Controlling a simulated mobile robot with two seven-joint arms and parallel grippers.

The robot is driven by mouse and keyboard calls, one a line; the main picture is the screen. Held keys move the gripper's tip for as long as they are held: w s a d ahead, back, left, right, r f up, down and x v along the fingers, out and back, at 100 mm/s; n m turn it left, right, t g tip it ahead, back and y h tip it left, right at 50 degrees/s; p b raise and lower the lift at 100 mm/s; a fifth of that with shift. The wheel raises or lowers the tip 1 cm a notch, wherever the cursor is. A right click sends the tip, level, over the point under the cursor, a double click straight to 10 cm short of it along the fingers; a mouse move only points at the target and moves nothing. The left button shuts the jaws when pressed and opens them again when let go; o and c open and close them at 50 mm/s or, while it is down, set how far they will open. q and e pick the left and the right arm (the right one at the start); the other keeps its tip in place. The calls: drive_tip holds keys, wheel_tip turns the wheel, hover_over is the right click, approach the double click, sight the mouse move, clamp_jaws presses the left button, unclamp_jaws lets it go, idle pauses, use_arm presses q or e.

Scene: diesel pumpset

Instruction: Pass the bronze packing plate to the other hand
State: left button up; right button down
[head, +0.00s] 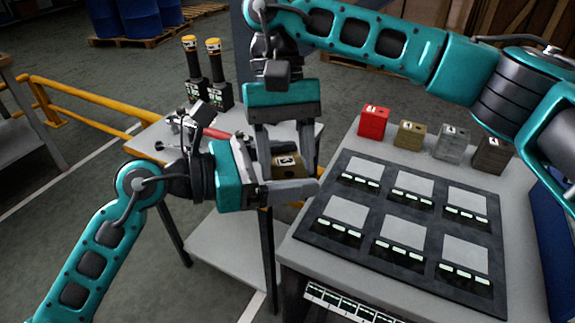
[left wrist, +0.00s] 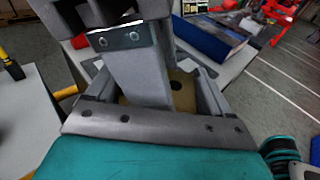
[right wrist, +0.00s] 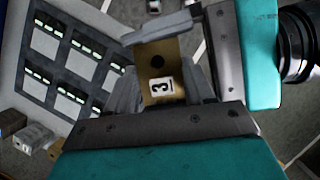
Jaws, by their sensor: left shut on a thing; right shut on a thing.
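The bronze packing plate (head: 287,161) is a tan block with a dark hole and a white label reading 3, plainest in the right wrist view (right wrist: 158,68). It is held in the air between both hands, left of the grey bench. My left gripper (head: 292,176) reaches in from the left and is shut on it. My right gripper (head: 285,158) comes down from above with its fingers crossing the left ones, and is also shut on it. In the left wrist view the plate (left wrist: 183,92) is largely hidden behind a right-hand finger.
The bench holds a dark tray (head: 400,228) with several pale squares. Behind it stand a red block (head: 373,122), a brass-coloured block (head: 409,135), a grey block (head: 449,145) and a dark block (head: 491,155). A side table (head: 160,140) carries two yellow-topped cylinders and tools. A yellow rail runs at left.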

drive_tip(key=shift+c, duration=1.6)
unclamp_jaws()
